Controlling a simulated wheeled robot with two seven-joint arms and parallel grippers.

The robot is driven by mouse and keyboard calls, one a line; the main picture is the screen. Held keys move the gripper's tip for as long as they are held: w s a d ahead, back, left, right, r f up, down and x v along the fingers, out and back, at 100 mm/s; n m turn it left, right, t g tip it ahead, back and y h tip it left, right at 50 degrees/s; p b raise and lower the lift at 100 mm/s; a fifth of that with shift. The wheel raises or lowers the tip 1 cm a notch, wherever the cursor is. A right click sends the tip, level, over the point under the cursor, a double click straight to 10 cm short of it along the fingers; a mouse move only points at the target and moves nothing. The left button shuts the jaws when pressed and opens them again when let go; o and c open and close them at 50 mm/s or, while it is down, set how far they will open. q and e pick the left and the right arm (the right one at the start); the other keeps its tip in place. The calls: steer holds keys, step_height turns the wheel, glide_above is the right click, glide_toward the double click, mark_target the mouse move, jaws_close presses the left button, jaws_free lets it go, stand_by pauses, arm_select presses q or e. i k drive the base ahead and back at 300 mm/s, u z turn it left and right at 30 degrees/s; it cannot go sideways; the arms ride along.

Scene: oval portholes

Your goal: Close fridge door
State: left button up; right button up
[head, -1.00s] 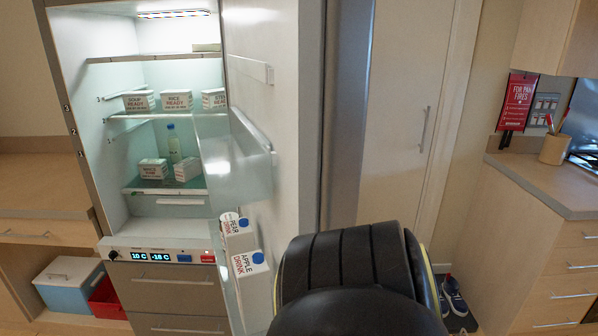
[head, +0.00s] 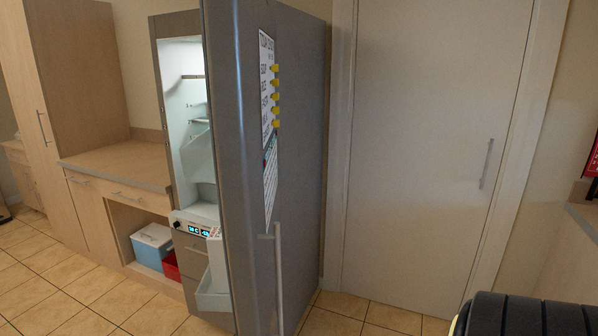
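The fridge (head: 180,130) stands left of the middle in the head view. Its grey door (head: 298,150) is open and swung out toward me, hiding much of the lit interior. A vertical handle (head: 279,285) is low on the door's outer face. Papers (head: 267,90) with yellow magnets are fixed above it. Part of an inner door shelf (head: 213,290) shows past the door's left edge. A black padded part of my arm is at the bottom right. Neither gripper is in view.
A counter (head: 120,164) with an open shelf holds a blue and white cooler (head: 152,246) and a red bin (head: 171,266) at left. A closed pale door (head: 420,150) is behind the fridge door. Tiled floor (head: 60,290) is clear at lower left.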

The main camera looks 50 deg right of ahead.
mark_target(239, 36)
steer(key=z, duration=1.5)
steer(key=i, duration=0.95)
steer(key=z, duration=0.05)
